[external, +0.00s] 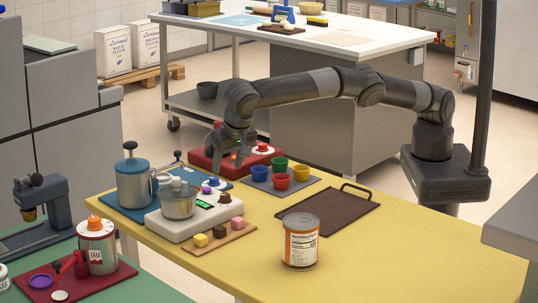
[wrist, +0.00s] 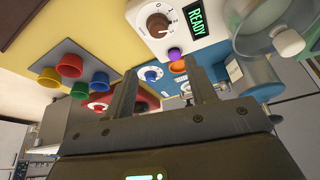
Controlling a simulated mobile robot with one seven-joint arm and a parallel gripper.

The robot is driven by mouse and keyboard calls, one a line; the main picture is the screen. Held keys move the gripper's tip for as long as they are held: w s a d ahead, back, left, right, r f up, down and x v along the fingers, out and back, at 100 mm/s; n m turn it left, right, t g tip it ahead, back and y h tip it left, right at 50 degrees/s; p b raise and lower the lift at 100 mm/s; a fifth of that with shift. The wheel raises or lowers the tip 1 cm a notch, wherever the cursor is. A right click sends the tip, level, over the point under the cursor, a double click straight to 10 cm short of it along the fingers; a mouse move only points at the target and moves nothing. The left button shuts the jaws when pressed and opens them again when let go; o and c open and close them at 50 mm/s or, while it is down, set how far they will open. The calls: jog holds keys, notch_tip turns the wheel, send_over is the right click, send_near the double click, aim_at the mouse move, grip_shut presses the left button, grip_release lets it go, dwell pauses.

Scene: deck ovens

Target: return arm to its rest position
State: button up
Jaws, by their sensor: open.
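The red device also shows in the wrist view (wrist: 98,104), behind the left finger. My arm reaches from its base at the right, across the back of the table, and bends down to the gripper. Whether the fingers touch anything is not clear.
A white scale (external: 195,217) with a steel pot (external: 179,199), a blue-grey pot (external: 132,182) and several coloured cups (external: 281,175) stand near the gripper. A can (external: 300,240) stands at the front. A brown tray (external: 328,213) is empty. A steel worktable (external: 345,42) is behind.

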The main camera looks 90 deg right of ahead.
jog(key=w+d+r+y, duration=0.1)
jog(key=d+r+y, duration=0.1)
jog(key=d+r, duration=1.2)
jog(key=s+d+r+n+y, duration=0.15)
jog(key=s+d+r, duration=0.3)
jog(key=d, duration=0.45)
jog(key=s+d+r+n, duration=0.25)
jog(key=s+d, duration=0.25)
jog(key=d, duration=0.3)
jog(key=s+d+r+n+t, duration=0.1)
jog(key=s+d, duration=0.2)
jog(key=s, duration=0.3)
jog(key=s+d+n+y, duration=0.1)
jog(key=s+d, duration=0.2)
jog(key=s, duration=0.3)
jog(key=s+d+r+n+t, duration=0.1)
jog(key=s+d, duration=0.2)
jog(key=s, duration=0.3)
jog(key=s+d+f+n, duration=0.1)
jog(key=s+f, duration=0.3)
jog(key=s, duration=0.4)
jog(key=s+d+f+n+t, duration=0.1)
jog(key=s+f+n, duration=0.2)
jog(key=s, duration=0.6)
jog(key=shift+f+h, duration=0.45)
jog(key=shift+f, duration=0.5)
